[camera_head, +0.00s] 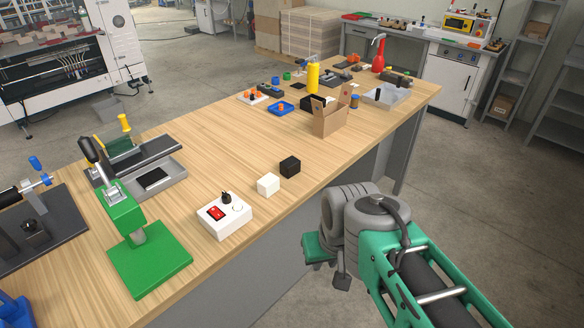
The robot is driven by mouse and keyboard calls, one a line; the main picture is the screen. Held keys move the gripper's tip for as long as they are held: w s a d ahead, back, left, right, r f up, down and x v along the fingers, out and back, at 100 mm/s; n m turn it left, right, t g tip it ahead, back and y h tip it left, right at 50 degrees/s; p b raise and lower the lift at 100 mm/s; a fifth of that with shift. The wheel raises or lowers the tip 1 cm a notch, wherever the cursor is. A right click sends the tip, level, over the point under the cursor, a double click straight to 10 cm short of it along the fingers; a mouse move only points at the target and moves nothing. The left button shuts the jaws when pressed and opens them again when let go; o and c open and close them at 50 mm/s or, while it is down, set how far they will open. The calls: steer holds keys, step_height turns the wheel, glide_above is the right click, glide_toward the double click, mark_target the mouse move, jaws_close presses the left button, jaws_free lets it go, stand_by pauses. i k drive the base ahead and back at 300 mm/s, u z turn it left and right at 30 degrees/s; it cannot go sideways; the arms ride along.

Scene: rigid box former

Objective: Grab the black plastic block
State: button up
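The black plastic block (290,166) is a small dark cube near the front edge of the wooden table, about midway along it. My arm comes in from the lower right, off the table's front side. Its end, with my gripper (322,262), is in front of the table edge, apart from the black block. The fingers are mostly hidden behind the wrist, so I cannot tell whether they are open or shut.
An open cardboard box (332,118) stands beyond the block. The wooden tabletop (230,140) behind the blocks is clear.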

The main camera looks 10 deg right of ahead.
mark_target(290, 167)
steer(key=u, duration=4.25)
steer(key=k, duration=2.15)
steer(key=z, duration=0.35)
